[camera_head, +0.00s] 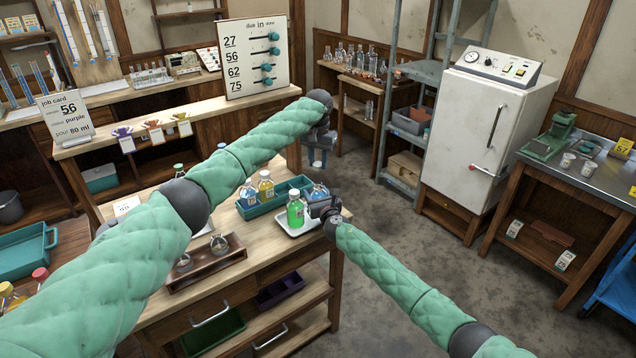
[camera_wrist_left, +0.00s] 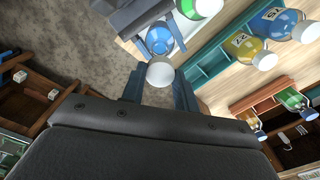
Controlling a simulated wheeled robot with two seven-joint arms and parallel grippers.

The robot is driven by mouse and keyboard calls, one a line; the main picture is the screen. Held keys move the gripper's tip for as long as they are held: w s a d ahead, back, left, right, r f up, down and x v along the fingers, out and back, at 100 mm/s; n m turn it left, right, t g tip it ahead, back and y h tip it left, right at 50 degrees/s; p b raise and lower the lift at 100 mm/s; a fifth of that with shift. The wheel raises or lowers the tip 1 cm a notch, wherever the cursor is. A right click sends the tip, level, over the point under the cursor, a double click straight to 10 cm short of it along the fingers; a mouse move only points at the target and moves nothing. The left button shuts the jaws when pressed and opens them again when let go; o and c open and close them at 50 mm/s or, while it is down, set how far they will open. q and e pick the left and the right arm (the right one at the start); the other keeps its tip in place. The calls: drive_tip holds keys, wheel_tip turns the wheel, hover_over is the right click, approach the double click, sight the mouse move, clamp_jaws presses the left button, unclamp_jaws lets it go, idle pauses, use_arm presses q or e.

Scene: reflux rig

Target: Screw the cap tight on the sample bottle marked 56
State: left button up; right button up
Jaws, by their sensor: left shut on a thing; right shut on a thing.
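My left gripper (camera_head: 317,162) is shut on a white cap (camera_wrist_left: 160,74), which sits between its two fingers in the left wrist view. The cap is held in the air, above and apart from a blue bottle (camera_head: 318,190). That bottle also shows in the left wrist view (camera_wrist_left: 159,41), with its neck seemingly uncapped. My right gripper (camera_head: 320,209) is shut on the blue bottle at the white tray (camera_head: 288,231). A green bottle (camera_head: 295,212) stands beside it on the tray. I cannot read the number on the held bottle.
A teal rack (camera_head: 250,212) behind the tray holds a yellow bottle (camera_head: 266,186) and another blue bottle (camera_head: 249,194). A brown wooden tray (camera_head: 205,266) with small flasks lies at the bench's front. A job card (camera_head: 66,117) reads 56. Open floor lies right of the bench.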

sight(318, 182)
use_arm(q)
drive_tip(key=shift+f, duration=1.9)
drive_tip(key=shift+f, duration=0.15)
drive_tip(key=shift+f, duration=0.75)
drive_tip(key=shift+f, duration=0.55)
